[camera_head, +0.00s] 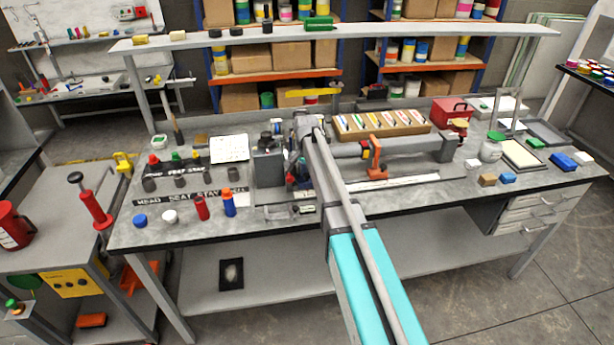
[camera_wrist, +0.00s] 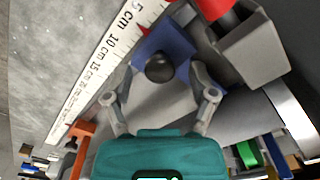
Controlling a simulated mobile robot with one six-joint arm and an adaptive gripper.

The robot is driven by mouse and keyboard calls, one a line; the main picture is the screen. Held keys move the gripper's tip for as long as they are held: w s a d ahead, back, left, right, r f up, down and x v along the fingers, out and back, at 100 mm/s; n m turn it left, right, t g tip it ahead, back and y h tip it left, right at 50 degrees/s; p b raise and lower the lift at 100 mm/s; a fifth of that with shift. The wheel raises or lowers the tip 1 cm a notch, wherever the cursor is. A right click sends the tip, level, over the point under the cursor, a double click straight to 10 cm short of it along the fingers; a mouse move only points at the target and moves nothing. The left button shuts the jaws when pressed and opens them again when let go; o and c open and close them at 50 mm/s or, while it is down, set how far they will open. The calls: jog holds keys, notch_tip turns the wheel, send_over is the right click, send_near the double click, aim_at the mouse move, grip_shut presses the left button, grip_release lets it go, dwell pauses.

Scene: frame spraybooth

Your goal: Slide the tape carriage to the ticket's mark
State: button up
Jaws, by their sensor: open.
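The tape carriage (camera_wrist: 165,45) is a blue block with a round black knob (camera_wrist: 160,67), seen in the wrist view. A small red pointer (camera_wrist: 145,31) sticks out from it over the white scale (camera_wrist: 108,52), close to the 5 cm print. My gripper (camera_wrist: 162,84) is open, with its fingers spread to either side of the knob; I cannot tell whether they touch it. In the head view my arm largely hides the carriage, while the scale (camera_head: 395,182) lies along the bench to the right. I cannot make out a ticket mark.
An orange clamp (camera_head: 374,156) stands on the rail, right of my arm. A grey box (camera_wrist: 253,48) with a red part is close to the carriage. A cardboard tray (camera_head: 381,128) lies behind. Bottles and caps stand at the bench's left (camera_head: 200,207).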

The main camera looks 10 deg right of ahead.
dwell(0.3)
grip_shut()
dwell(0.4)
